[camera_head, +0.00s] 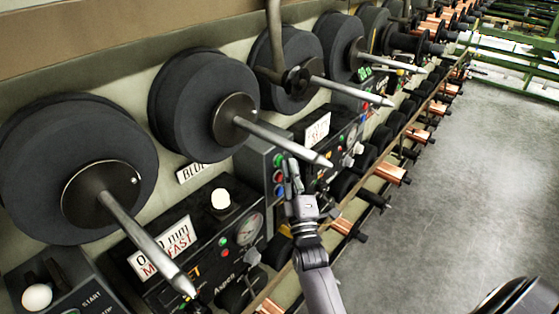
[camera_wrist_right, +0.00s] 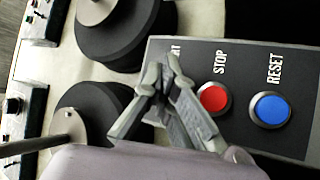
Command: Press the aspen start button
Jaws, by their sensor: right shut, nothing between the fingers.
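A grey control box (camera_head: 254,160) carries a green button (camera_head: 278,160) on top, a red one (camera_head: 279,176) and a blue one below. In the right wrist view, the box (camera_wrist_right: 245,60) shows a red button (camera_wrist_right: 213,98) under STOP and a blue button (camera_wrist_right: 271,109) under RESET. The START label is mostly covered, and its button is hidden behind my fingers. My right gripper (camera_head: 290,162) is shut and empty, its tips close beside the green button. It also shows in the right wrist view (camera_wrist_right: 162,68); contact cannot be told. My left gripper is not in view.
A black panel (camera_head: 212,262) lettered "Aspen" has a gauge and small buttons. Another START/STOP box (camera_head: 62,287) is at lower left. Large dark spools (camera_head: 75,165) with protruding metal spindles (camera_head: 285,145) line the wall. Grey floor (camera_head: 445,190) at right is clear.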

